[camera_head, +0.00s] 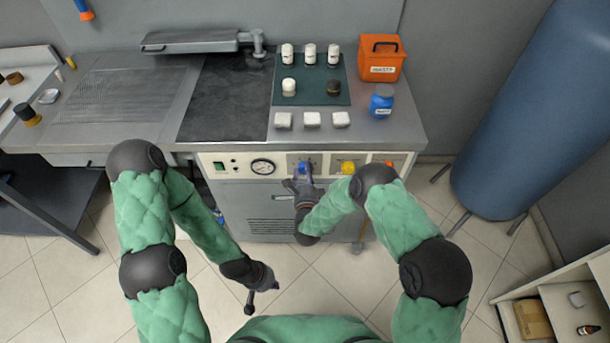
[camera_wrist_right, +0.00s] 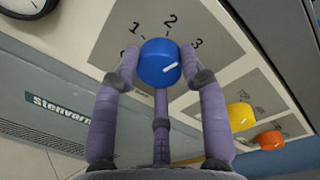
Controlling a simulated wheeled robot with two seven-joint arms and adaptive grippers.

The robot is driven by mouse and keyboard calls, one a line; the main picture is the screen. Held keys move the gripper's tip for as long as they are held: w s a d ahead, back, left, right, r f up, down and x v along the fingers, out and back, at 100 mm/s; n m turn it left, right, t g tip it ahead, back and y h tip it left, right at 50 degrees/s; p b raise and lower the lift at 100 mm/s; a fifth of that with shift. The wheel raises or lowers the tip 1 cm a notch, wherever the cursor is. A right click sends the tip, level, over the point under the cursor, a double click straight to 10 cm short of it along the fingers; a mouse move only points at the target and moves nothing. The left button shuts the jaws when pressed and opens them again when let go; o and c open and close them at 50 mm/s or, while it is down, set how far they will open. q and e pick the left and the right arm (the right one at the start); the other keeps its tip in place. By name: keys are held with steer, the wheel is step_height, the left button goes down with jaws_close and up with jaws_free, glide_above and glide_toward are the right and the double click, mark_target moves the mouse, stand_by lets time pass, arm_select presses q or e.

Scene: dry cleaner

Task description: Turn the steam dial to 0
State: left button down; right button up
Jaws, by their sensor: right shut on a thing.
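A round blue dial (camera_head: 303,167) sits on the front panel of the steel machine, with yellow and orange dials to its right. In the right wrist view the blue dial (camera_wrist_right: 158,62) has a short white line on its face, tilted up to the right. The printed numbers 1, 2 and 3 show around it; another mark at its left is mostly hidden by a finger. My right gripper (camera_wrist_right: 159,70) is shut on the blue dial, one finger on each side. My left gripper (camera_head: 262,290) hangs low over the floor, away from the panel; its finger opening is unclear.
A yellow dial (camera_head: 348,167) and an orange dial (camera_wrist_right: 270,139) are close on the right. A round gauge (camera_head: 263,166) and a green switch (camera_head: 219,166) are on the left. Bottles, white blocks, a blue jar (camera_head: 381,103) and an orange bin (camera_head: 382,60) stand on top.

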steer(key=n+b, duration=0.1)
steer(key=n, duration=0.2)
steer(key=shift+w+a+n, duration=0.1)
steer(key=shift+n, duration=0.2)
steer(key=n+h+b, duration=0.1)
steer(key=n, duration=0.2)
steer(key=shift+r, duration=0.1)
steer(key=n+b, duration=0.1)
steer(key=n, duration=0.2)
steer(key=shift+a+n, duration=0.1)
steer(key=shift+n, duration=0.3)
steer(key=n+b, duration=0.1)
steer(key=n, duration=0.3)
steer(key=shift+h+b, duration=0.3)
steer(key=n+b, duration=0.1)
steer(key=n, duration=0.5)
steer(key=shift+f+t, duration=0.2)
steer(key=shift+t, duration=0.2)
steer(key=n, duration=0.5)
steer(key=shift+b, duration=0.3)
steer(key=shift+f+n, duration=0.1)
steer(key=shift+n, duration=0.4)
